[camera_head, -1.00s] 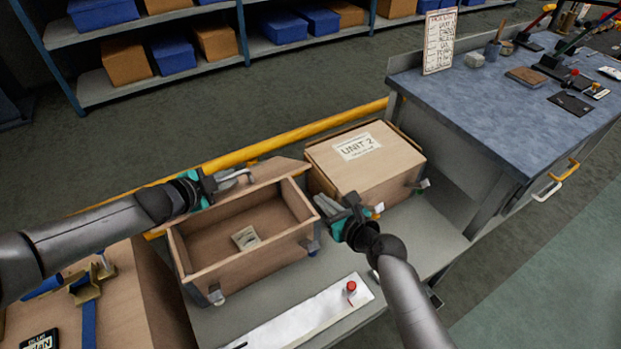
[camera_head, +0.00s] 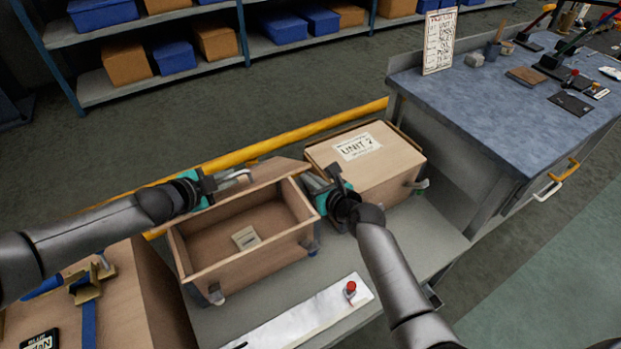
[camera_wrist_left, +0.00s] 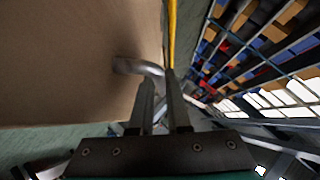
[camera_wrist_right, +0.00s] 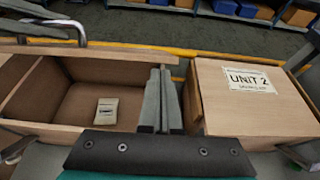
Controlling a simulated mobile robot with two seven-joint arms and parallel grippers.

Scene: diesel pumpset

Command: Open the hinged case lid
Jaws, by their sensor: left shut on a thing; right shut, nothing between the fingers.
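The open wooden case (camera_head: 268,252) stands on the grey bench, with a small pale card (camera_head: 246,237) inside. Its lid (camera_head: 283,170) is raised along the far side, and shows as a narrow strip in the head view. My left gripper (camera_head: 220,183) is shut on the curved metal handle (camera_head: 242,175) of the lid; the handle (camera_wrist_left: 140,67) and the lid's broad brown face (camera_wrist_left: 75,55) also show in the left wrist view. My right gripper (camera_head: 318,184) is shut and empty, between the open case and the closed UNIT 2 case (camera_head: 375,185).
A yellow rail (camera_head: 300,133) runs behind the cases. A white strip with a red knob (camera_head: 350,288) lies in front. A blue-topped workbench (camera_head: 500,105) stands at right, another wooden case (camera_head: 125,300) at left.

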